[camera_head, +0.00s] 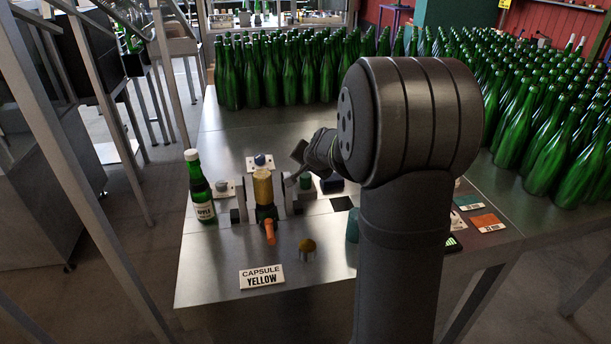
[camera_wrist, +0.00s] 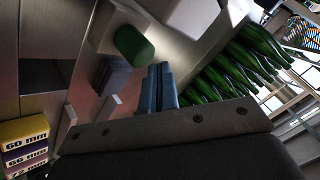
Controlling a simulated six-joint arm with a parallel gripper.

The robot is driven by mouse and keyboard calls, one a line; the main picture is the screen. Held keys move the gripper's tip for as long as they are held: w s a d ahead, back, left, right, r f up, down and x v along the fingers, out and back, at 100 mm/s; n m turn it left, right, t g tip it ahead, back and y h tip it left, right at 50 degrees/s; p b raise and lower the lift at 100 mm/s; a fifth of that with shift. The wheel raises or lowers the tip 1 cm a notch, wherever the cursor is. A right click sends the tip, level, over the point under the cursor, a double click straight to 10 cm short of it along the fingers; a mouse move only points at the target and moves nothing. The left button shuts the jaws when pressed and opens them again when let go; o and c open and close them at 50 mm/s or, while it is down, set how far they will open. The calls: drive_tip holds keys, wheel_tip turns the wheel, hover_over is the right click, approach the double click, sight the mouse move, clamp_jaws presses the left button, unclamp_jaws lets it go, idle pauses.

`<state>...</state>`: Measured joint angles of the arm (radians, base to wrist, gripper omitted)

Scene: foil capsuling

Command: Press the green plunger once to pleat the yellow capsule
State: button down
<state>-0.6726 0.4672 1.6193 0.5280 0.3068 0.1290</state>
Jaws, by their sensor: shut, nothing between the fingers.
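In the head view my gripper is small and partly hidden by my arm, close to the fixture's right side. A yellow-gold cylinder (camera_head: 262,186) sits in the fixture, with an orange piece (camera_head: 270,232) in front; I cannot tell which is the capsule.
A labelled green bottle (camera_head: 199,190) stands at left. Many bottles (camera_head: 290,70) fill the back.

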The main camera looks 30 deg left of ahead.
sight(306, 177)
drive_tip(key=shift+r, duration=0.25)
drive_tip(key=shift+r, duration=2.4)
wheel_tip(306, 177, up, 2)
drive_tip(key=shift+r, duration=0.25)
